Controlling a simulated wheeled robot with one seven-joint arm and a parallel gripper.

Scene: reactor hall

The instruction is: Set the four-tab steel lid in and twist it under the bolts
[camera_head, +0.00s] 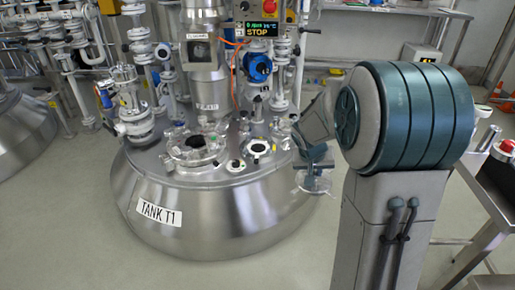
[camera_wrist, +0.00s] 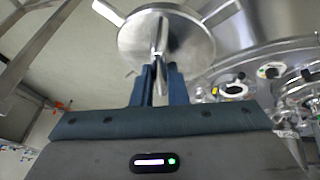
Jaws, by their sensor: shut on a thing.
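My gripper (camera_wrist: 160,88) is shut on the upright handle of the four-tab steel lid (camera_wrist: 185,45).
A smaller white-rimmed port (camera_head: 258,147) lies right of the flanged opening. A steel column (camera_head: 206,92), a blue-faced device (camera_head: 257,67) and pipework (camera_head: 135,115) stand behind. A bench (camera_head: 490,190) is at the right edge. The floor in front is clear.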

